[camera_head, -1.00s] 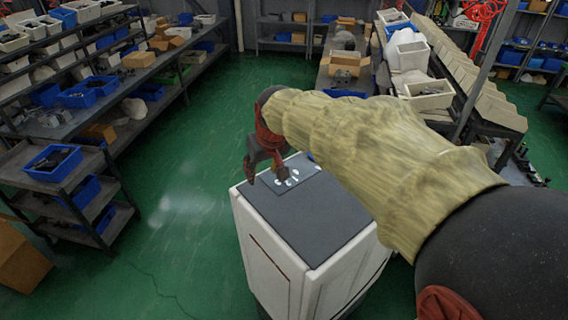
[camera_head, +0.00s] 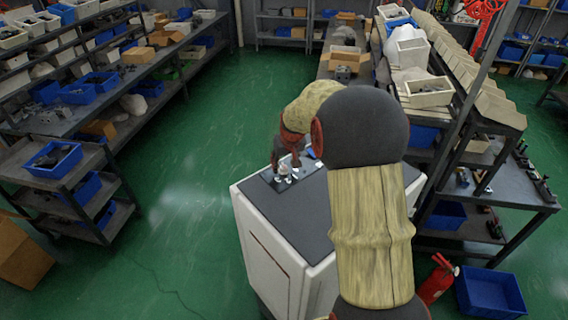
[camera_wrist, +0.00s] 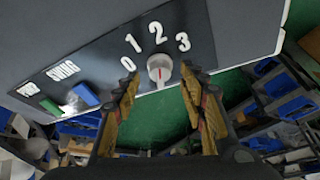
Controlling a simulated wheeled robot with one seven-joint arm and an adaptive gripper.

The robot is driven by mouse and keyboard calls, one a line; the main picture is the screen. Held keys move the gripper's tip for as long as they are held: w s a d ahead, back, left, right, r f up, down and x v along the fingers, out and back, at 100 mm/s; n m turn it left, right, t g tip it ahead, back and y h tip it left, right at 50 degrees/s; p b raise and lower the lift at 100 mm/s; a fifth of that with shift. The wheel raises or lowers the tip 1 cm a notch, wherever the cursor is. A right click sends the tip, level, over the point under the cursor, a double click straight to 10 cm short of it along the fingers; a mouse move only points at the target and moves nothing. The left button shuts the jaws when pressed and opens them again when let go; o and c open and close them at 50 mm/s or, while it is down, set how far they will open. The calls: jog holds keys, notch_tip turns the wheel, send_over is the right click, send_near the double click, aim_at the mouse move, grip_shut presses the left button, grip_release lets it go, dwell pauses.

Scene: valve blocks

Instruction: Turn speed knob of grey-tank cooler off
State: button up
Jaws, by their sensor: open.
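The cooler (camera_head: 278,259) is a white cabinet with a dark grey top, in the middle of the head view. Its black control panel shows in the wrist view (camera_wrist: 108,63), with white marks 0, 1, 2 and 3. The speed knob (camera_wrist: 160,67) is round and pale grey with a red pointer line, below the 2. The pointer's exact setting is hard to tell. My gripper (camera_wrist: 159,76) is open, its fingertips on either side of the knob, with gaps visible. In the head view my gripper (camera_head: 286,163) is over the panel, and my arm hides part of the cooler.
A blue rocker switch (camera_wrist: 86,95) and a green one (camera_wrist: 67,109) sit on the panel left of the knob. Shelving with bins (camera_head: 60,110) stands left. A workbench (camera_head: 505,190), fire extinguisher (camera_head: 437,281) and blue crate (camera_head: 490,293) are right. Green floor is clear left of the cooler.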

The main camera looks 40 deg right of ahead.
jog(key=shift+w+d+f, duration=0.1)
jog(key=shift+w+f, duration=0.15)
jog(key=shift+f, duration=0.4)
jog(key=c, duration=0.3)
jog(key=c, duration=0.8)
